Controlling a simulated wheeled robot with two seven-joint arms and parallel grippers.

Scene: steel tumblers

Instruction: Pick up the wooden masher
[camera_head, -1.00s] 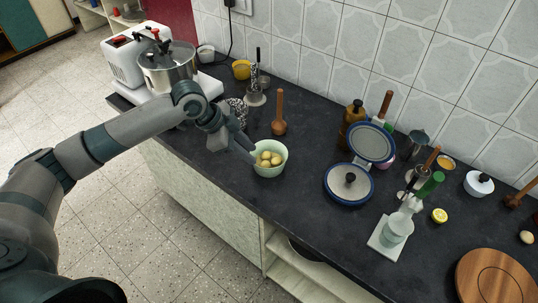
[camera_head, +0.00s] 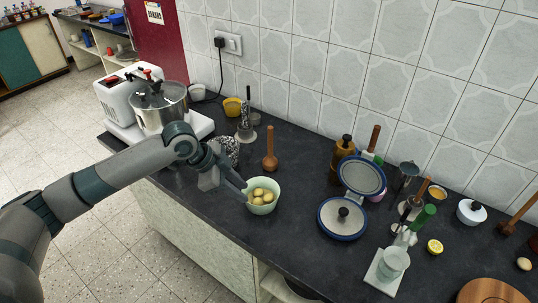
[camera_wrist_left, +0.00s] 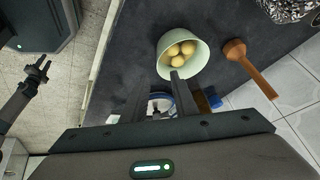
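The wooden masher (camera_head: 270,162) stands on the dark counter behind the bowl, its round head down and its handle up. It also shows in the left wrist view (camera_wrist_left: 252,69), right of the bowl. A pale green bowl (camera_head: 262,209) holds several yellow potatoes (camera_head: 259,195). My left gripper (camera_head: 238,187) is just left of the bowl rim in the head view, apart from the masher. In the left wrist view its two fingers (camera_wrist_left: 160,92) are spread with nothing between them. My right gripper (camera_wrist_left: 40,70) shows small at the left of that view, fingers apart and empty.
A steel pot (camera_head: 160,106) and a white appliance (camera_head: 117,95) stand at the left. A perforated steel item (camera_head: 224,152) is close behind my left gripper. A blue-rimmed scale-like item (camera_head: 342,218) and a brown bottle (camera_head: 343,153) stand to the right. Tiled wall is behind.

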